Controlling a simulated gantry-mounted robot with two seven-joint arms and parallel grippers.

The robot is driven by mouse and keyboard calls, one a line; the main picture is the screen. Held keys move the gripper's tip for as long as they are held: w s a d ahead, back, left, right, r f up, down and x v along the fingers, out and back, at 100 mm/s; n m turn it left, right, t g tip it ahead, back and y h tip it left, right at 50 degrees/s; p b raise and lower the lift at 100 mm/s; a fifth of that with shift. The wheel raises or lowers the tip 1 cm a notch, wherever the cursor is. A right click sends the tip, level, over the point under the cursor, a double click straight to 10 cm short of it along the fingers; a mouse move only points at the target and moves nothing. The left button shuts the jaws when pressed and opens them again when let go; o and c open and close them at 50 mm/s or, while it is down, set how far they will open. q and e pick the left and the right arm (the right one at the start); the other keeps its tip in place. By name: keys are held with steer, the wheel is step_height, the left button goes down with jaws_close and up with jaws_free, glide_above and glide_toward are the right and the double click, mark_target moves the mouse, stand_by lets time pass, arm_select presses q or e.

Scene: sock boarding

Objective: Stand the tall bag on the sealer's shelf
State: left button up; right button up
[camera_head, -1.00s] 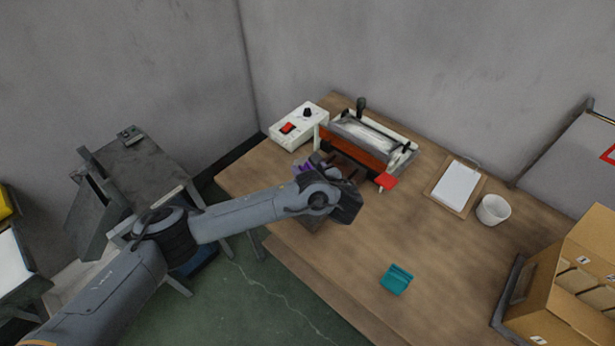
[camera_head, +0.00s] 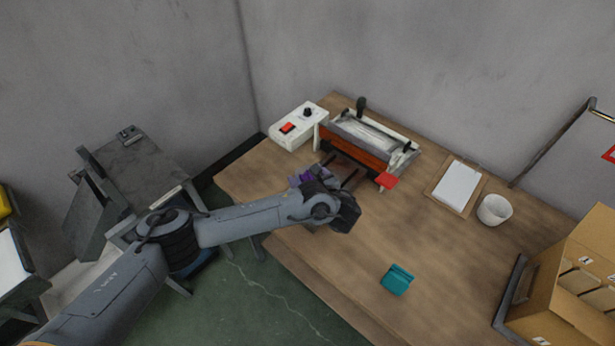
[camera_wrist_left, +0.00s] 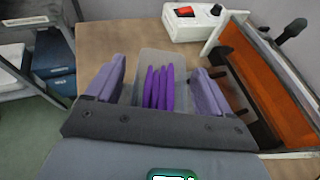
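My left gripper (camera_head: 308,178) is at the table's left front, just in front of the sealer. In the left wrist view its two lavender fingers (camera_wrist_left: 157,88) are spread, one on each side of a translucent bag (camera_wrist_left: 142,95) with several purple strips inside. Narrow gaps seem to show beside the bag; I cannot tell whether it stands or lies. In the head view my wrist hides most of it. The sealer (camera_head: 358,148) has an orange front; dark rods (camera_head: 351,179) stick out before it. The dark shelf area (camera_wrist_left: 252,110) shows at right in the wrist view. My right gripper is out of view.
A white control box (camera_head: 296,127) with a red switch stands left of the sealer. A red tab (camera_head: 387,181) is at its right end. A clipboard (camera_head: 456,188), white cup (camera_head: 494,209), teal clip (camera_head: 397,280) and open carton (camera_head: 555,305) are to the right.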

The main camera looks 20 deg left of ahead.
arm_select(q)
steer(key=shift+r, duration=0.1)
steer(key=shift+r, duration=0.2)
steer(key=shift+s+d, duration=0.25)
steer(key=p+v, duration=0.3)
steer(key=v, duration=0.8)
steer(key=shift+s+d, duration=0.1)
steer(key=shift+s, duration=0.05)
